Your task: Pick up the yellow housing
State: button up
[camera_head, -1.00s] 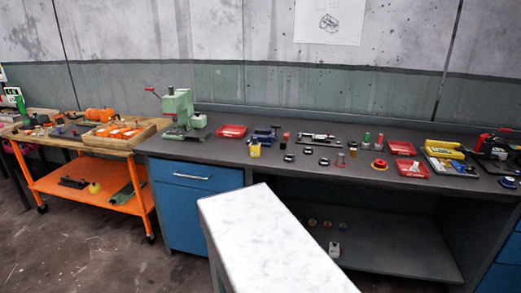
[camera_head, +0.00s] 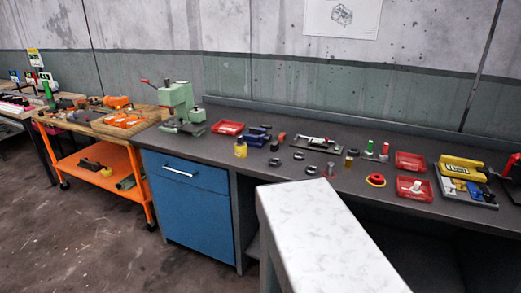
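A long yellow part (camera_head: 461,166), which looks like a housing, lies at the right end of the dark workbench. It rests on or in a grey tray (camera_head: 482,204) that also holds smaller blue and yellow pieces. A smaller, upright yellow item (camera_head: 241,149) stands farther left on the bench, near a blue tool. I cannot tell for sure which of these is called the yellow housing. My gripper is not in view.
A pale slab-like block (camera_head: 318,236) fills the lower middle, in front of the workbench (camera_head: 330,203). Red trays (camera_head: 410,162) and several small parts lie on the bench. A green press (camera_head: 180,103) stands at its left end. An orange cart (camera_head: 103,166) stands left, with floor before it.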

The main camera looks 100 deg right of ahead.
aim_at(240, 152)
jog(key=u, duration=0.2)
jog(key=k, duration=0.65)
jog(key=z, duration=1.5)
jog(key=i, duration=1)
jog(key=z, duration=0.1)
jog(key=k, duration=0.45)
